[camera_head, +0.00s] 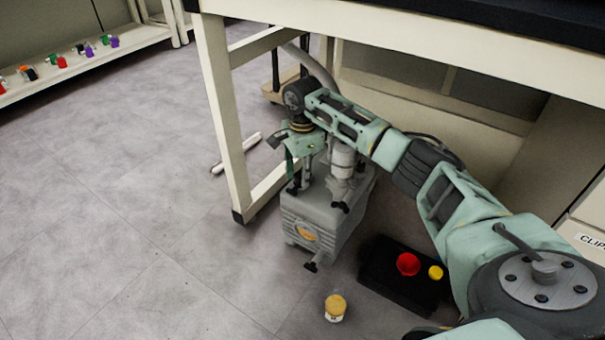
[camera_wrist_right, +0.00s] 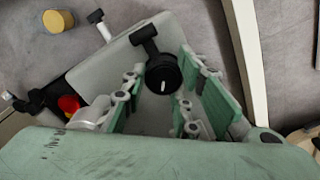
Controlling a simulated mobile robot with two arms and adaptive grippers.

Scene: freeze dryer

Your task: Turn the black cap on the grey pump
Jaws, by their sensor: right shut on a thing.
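The grey pump (camera_head: 312,222) stands on the floor under the table, with an orange mark on its front. In the right wrist view its grey top (camera_wrist_right: 110,68) lies beyond the fingers. The black cap (camera_wrist_right: 163,77) has a white mark and sits on the pump top. My right gripper (camera_head: 297,187) reaches down over the pump's back left part. My left gripper is not in view.
A table leg (camera_head: 221,110) stands close left of the pump. A black box (camera_head: 378,272) with red and yellow knobs lies right of it. A yellow-topped jar (camera_head: 335,306) stands in front. A low shelf (camera_head: 95,58) holds several coloured items. The left floor is clear.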

